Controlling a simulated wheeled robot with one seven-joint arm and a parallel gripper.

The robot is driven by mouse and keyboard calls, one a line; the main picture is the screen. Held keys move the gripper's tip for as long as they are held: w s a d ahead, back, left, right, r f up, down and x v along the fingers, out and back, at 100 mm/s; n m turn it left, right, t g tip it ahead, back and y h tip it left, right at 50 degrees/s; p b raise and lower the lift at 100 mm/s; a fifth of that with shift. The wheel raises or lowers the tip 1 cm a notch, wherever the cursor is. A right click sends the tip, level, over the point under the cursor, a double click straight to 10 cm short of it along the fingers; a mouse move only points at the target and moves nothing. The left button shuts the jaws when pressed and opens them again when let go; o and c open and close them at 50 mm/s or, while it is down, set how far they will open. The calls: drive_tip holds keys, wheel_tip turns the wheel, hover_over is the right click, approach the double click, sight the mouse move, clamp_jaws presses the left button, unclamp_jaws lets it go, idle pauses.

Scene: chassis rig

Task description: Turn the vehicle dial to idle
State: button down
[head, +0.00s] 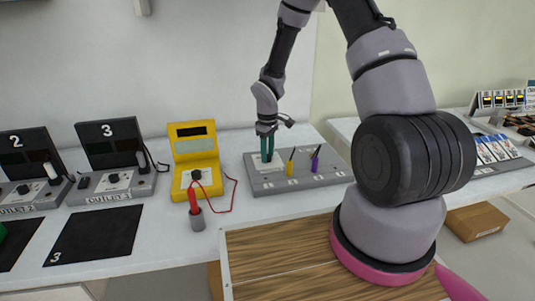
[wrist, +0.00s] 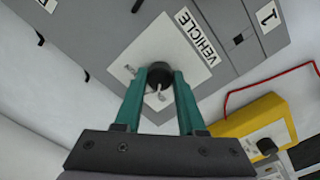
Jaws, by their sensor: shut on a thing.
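The vehicle dial (wrist: 159,73) is a dark round knob on a white plate (wrist: 185,50) printed VEHICLE, seen in the wrist view. My gripper (wrist: 159,82) has its two teal fingers on either side of the knob, shut on it. A small pale pointer shows at the knob's lower side, between the fingers. The position marks on the plate are too small to read, so I cannot tell the setting. In the head view my gripper (head: 267,155) points down onto the left part of the grey panel (head: 310,184), and the dial is hidden there.
A yellow meter (head: 195,155) with a red lead stands left of the panel. A red probe (head: 194,200) sits in a grey holder in front. Outlet boxes (head: 112,185) stand farther left.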

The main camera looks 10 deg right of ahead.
idle(0.3)
drive_tip(key=c, duration=0.5)
unclamp_jaws()
drive_tip(key=shift+r, duration=0.1)
wheel_tip(320, 180, up, 11)
drive_tip(key=shift+f, duration=0.2)
drive_tip(key=shift+r, duration=0.1)
